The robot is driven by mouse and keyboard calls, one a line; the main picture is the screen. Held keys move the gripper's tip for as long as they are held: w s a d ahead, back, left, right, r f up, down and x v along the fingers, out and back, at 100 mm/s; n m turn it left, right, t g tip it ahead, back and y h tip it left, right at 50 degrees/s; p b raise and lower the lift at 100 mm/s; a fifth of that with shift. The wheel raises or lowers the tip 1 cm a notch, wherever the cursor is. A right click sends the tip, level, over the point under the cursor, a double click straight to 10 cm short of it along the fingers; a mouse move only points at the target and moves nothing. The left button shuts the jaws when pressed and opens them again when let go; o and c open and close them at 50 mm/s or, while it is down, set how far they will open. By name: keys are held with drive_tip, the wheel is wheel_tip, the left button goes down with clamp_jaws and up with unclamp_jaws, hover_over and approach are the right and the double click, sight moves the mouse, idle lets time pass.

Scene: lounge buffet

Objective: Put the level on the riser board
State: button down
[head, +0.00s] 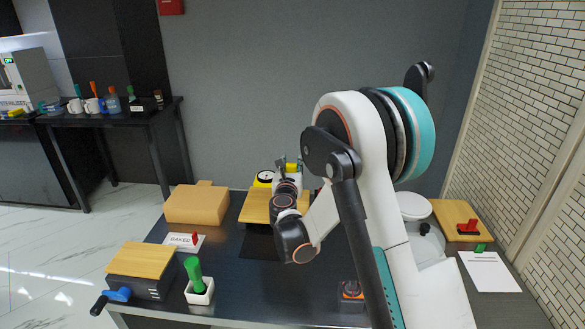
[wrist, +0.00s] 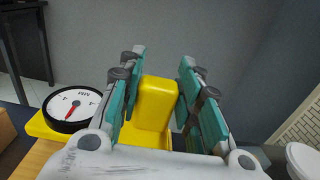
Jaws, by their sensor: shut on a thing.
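In the wrist view my gripper (wrist: 163,68) has its two teal-padded fingers on either side of a yellow block (wrist: 156,102), which I take to be the level. The fingers are shut on it. In the head view my gripper (head: 291,168) is over the back of the table, with a bit of yellow between its fingers. The riser board (head: 256,207) looks to be the wooden board below and left of it. Its wood also shows at the lower left of the wrist view (wrist: 36,162). My wrist hides part of the board, and I cannot tell whether the level touches it.
A wooden box (head: 196,204) is left of the board. A white holder with a green-handled tool (head: 199,290) and a cranked box (head: 140,265) are in front. A round white thing (head: 412,206) stands right.

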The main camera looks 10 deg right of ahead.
idle(0.3)
drive_tip(key=shift+s+f+b, duration=0.1)
drive_tip(key=shift+f+b, duration=0.05)
drive_tip(key=shift+b, duration=0.25)
wheel_tip(320, 180, down, 4)
drive_tip(key=b, duration=0.3)
drive_tip(key=shift+f, duration=1.7)
drive_tip(key=shift+f, duration=0.45)
drive_tip(key=c, duration=1.1)
unclamp_jaws()
drive_tip(key=v, duration=1.2)
